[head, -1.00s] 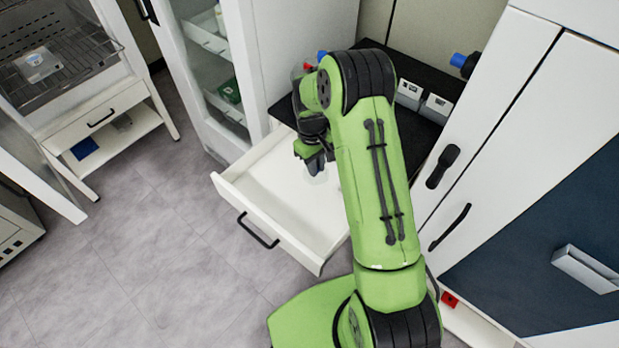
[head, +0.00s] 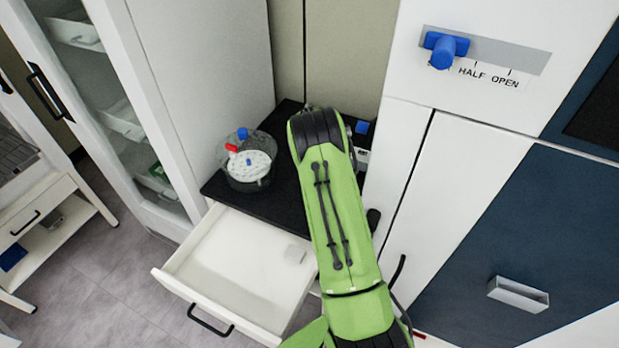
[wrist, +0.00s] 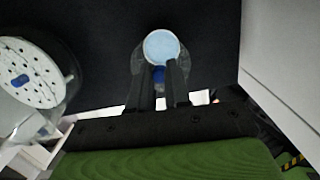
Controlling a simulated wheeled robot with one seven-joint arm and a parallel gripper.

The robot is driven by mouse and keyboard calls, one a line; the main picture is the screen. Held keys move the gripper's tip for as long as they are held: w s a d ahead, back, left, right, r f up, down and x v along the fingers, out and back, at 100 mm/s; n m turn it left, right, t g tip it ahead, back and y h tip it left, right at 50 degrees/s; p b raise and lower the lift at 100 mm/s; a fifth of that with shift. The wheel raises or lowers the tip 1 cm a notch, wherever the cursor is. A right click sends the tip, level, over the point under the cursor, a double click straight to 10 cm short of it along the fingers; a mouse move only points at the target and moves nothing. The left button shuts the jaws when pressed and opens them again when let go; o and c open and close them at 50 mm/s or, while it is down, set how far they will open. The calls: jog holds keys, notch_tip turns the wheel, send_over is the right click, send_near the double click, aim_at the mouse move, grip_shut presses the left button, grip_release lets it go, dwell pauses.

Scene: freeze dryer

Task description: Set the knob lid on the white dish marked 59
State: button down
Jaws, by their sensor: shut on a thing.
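In the wrist view my gripper (wrist: 158,80) is shut on the knob lid (wrist: 138,62), a clear piece with a dark blue part between the fingertips. A pale blue disc (wrist: 160,44) shows just past the fingertips. I cannot tell whether it belongs to the lid or lies beyond it. The black worktop (wrist: 100,25) is behind them. In the head view my green arm reaches over the worktop and hides the gripper and lid. No mark 59 is legible, and I cannot make out the white dish for certain.
A clear desiccator (head: 250,184) with a perforated white plate stands left on the worktop; it also shows in the wrist view (wrist: 52,112). A white cabinet (head: 455,180) bounds the right side.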

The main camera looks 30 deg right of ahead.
jog(key=shift+f+b, duration=1.9)
jog(key=shift+f, duration=1.35)
jog(key=shift+d+f+b, duration=0.1)
jog(key=shift+f+b, duration=0.25)
jog(key=shift+b, duration=0.2)
jog(key=c, duration=0.5)
grip_release()
jog(key=shift+r, duration=0.15)
jog(key=shift+r+p, duration=1.65)
jog(key=shift+r, duration=1.3)
